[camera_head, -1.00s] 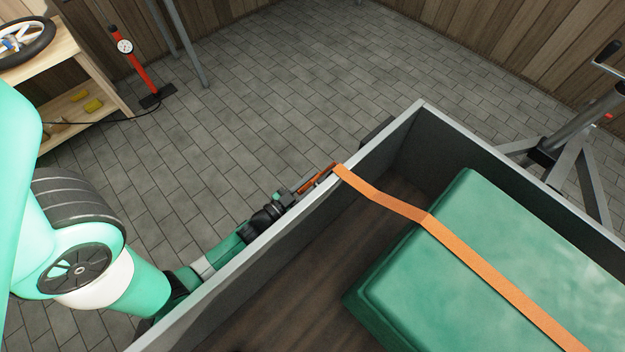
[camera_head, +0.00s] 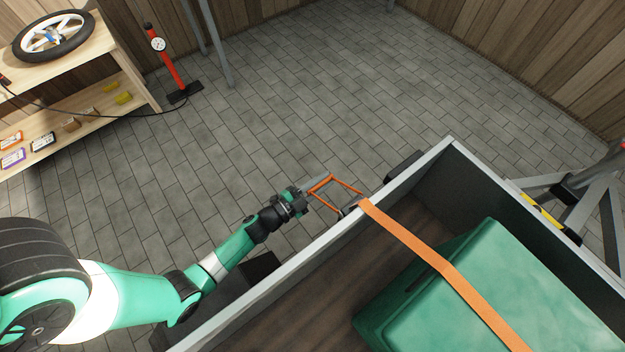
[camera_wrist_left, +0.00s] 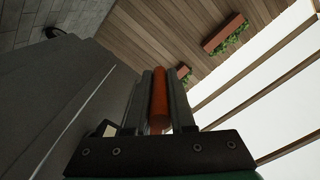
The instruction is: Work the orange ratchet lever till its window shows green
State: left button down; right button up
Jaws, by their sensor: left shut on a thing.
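The orange ratchet lever (camera_head: 338,187) shows in the head view as a frame sticking out from the outside of the trailer's side wall. An orange strap (camera_head: 410,238) runs from it over the wall's rim and across a green box (camera_head: 500,280). My left gripper (camera_head: 312,190) is outside the wall and shut on the lever's outer end. In the left wrist view the lever's orange bar (camera_wrist_left: 159,100) lies between the two fingers (camera_wrist_left: 160,115). The window's colour is not visible in either view. My right gripper is not in view.
The grey trailer wall (camera_head: 290,282) runs close along my left arm. Shelves (camera_head: 75,125) with a wheel (camera_head: 53,36) and a red floor pump (camera_head: 165,60) stand at the upper left.

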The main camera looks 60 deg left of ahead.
pick_arm(q)
jog(key=shift+a+r+m+p, duration=0.4)
jog(key=shift+r+m+p, duration=0.2)
jog(key=shift+r+m, duration=0.3)
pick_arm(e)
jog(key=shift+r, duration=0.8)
pick_arm(q)
jog(key=c, duration=0.8)
grip_release()
jog(key=shift+o, duration=0.2)
jog(key=shift+s, duration=0.1)
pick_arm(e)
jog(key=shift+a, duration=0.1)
